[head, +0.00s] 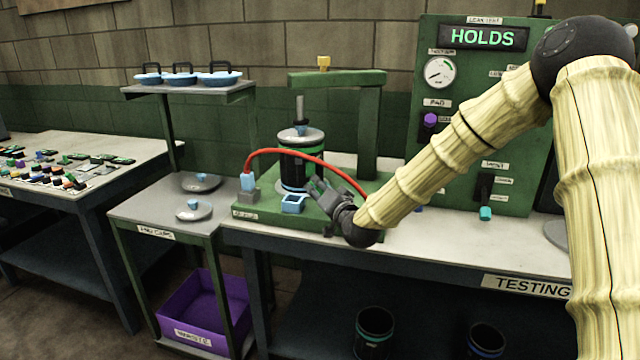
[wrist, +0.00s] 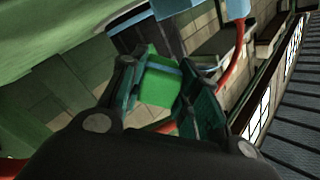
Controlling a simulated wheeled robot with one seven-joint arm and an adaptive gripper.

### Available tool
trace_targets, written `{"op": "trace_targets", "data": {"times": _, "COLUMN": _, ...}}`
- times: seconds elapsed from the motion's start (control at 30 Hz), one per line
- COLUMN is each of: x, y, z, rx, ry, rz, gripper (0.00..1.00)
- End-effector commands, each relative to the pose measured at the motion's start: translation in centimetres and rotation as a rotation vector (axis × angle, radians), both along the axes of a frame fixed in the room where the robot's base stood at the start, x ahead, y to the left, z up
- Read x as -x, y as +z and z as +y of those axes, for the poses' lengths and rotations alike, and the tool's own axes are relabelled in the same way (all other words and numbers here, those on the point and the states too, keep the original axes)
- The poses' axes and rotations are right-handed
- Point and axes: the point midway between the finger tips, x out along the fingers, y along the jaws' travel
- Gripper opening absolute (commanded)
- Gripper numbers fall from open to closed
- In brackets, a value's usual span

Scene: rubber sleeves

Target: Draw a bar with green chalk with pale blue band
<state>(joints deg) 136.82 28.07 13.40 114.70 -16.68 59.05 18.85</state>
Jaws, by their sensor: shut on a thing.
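My gripper (head: 314,187) is at the front of the green test stand, just in front of the dark cylinder. In the wrist view its fingers (wrist: 160,98) are shut on a green chalk (wrist: 162,90), a blocky piece with a bluish band near its far end. The chalk cannot be made out in the head view. The dark cylinder (head: 301,155) stands upright under the press frame and carries a thin green line and a pale blue stripe near its base. I cannot tell whether the chalk touches anything.
A pale blue open holder (head: 293,203) sits on the stand's base beside my gripper. A red hose (head: 300,151) arches over from a blue fitting (head: 247,181). The green panel (head: 462,195) reads "HOLDS". A purple bin (head: 207,310) is below left. Several small coloured pieces lie on the left table (head: 110,151).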

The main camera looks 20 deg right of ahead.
Motion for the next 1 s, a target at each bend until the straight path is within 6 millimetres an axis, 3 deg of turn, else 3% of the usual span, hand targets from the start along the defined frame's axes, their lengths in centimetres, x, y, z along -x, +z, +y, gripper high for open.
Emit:
{"op": "trace_targets", "data": {"times": 0.37, "x": -1.2, "y": 0.5, "z": -1.7, "rx": 0.000, "ry": -0.025, "rz": -0.014, "gripper": 0.13}}
{"op": "trace_targets", "data": {"times": 0.7, "x": -4.1, "y": 0.5, "z": -1.4, "rx": -0.001, "ry": -0.025, "rz": -0.014, "gripper": 0.13}}
{"op": "trace_targets", "data": {"times": 1.0, "x": -5.5, "y": 0.4, "z": -1.1, "rx": -0.001, "ry": -0.023, "rz": -0.012, "gripper": 0.13}}
